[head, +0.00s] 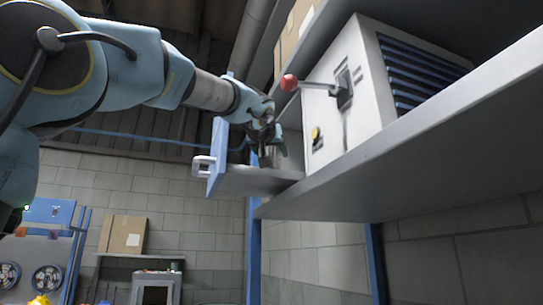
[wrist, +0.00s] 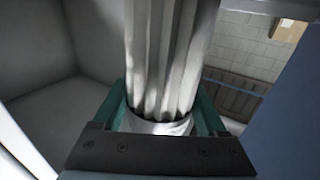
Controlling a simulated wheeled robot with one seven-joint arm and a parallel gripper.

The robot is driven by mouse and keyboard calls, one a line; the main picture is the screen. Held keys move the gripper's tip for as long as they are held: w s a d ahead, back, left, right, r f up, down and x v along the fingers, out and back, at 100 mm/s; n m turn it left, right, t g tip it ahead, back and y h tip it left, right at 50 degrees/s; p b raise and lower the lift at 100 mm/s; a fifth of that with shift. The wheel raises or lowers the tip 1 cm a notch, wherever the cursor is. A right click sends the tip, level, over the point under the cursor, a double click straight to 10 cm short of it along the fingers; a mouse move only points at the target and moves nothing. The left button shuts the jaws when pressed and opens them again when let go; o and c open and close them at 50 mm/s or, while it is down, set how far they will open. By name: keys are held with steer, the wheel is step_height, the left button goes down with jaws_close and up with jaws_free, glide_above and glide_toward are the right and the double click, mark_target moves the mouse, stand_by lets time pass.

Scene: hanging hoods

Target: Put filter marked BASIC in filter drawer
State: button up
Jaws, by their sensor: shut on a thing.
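A pleated white filter (wrist: 165,55) with a pale band at its near end stands between the teal fingers of my gripper (wrist: 162,112), which is shut on it. No BASIC marking is readable on the side that shows. In the head view my gripper (head: 270,143) is over the pulled-out filter drawer, which has a blue front (head: 216,157), a pale handle and a grey tray. The filter is not clearly seen there. In the wrist view a grey wall lies left of the filter and a blue panel (wrist: 292,115) lies right. I cannot tell whether the filter touches the tray.
A white hood unit (head: 345,90) with a red-knobbed lever (head: 300,84) and blue louvres stands right of the drawer on a grey shelf (head: 400,160). Cardboard boxes (head: 290,40) are behind it. Another box (head: 122,234) and a blue cabinet stand low at the left.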

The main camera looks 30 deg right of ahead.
steer(key=o, duration=1.5)
steer(key=shift+s+a, duration=0.1)
steer(key=b+v, duration=0.6)
steer(key=v, duration=0.4)
steer(key=shift+s+a, duration=0.2)
steer(key=shift+s, duration=0.1)
steer(key=shift+s+a+r, duration=0.1)
steer(key=shift+s+a, duration=0.2)
steer(key=shift+s, duration=0.15)
